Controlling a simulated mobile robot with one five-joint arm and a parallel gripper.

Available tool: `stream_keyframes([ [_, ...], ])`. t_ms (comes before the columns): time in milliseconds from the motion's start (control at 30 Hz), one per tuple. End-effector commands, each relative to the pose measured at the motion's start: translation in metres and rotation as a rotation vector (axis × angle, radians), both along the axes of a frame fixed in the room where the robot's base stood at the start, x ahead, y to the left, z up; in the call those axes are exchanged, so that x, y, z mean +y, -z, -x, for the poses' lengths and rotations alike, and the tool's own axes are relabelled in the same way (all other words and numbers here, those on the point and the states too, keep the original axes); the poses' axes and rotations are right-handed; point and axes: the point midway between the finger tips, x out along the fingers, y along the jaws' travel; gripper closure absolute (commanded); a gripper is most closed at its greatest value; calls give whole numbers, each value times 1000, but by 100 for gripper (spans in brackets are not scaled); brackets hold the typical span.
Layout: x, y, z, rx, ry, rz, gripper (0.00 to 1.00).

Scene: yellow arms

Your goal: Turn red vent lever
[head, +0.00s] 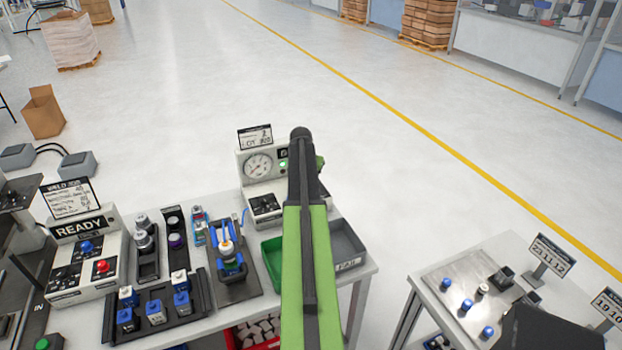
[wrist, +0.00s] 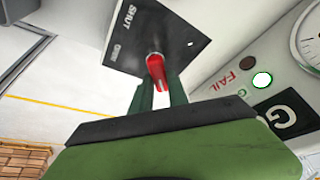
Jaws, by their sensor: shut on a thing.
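The red vent lever (wrist: 156,72) is in the wrist view, in front of a dark plate (wrist: 158,32) marked SHUT with a smaller word below it. My gripper (wrist: 157,84) is shut on the lever, with a finger on each side of it.
A white panel (wrist: 225,85) with a FAIL label and a lit round lamp (wrist: 262,79) stands close right of my gripper. A green bin (head: 272,262) and a grey bin (head: 347,245) flank my arm. Fixtures fill the bench's left; open floor lies beyond.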

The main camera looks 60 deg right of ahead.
Motion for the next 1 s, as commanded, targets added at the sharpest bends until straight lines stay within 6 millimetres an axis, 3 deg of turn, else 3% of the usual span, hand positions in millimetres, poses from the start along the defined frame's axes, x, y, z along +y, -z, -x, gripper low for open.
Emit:
stream_keyframes([
  [133,3,1,-1,-1,0,-7,100],
  [167,3,1,-1,-1,0,-7,79],
  [333,2,1,-1,-1,-1,-5,58],
  [733,3,-6,0,0,-1,-2,58],
  [1000,19,-50,2,0,-1,-2,58],
])
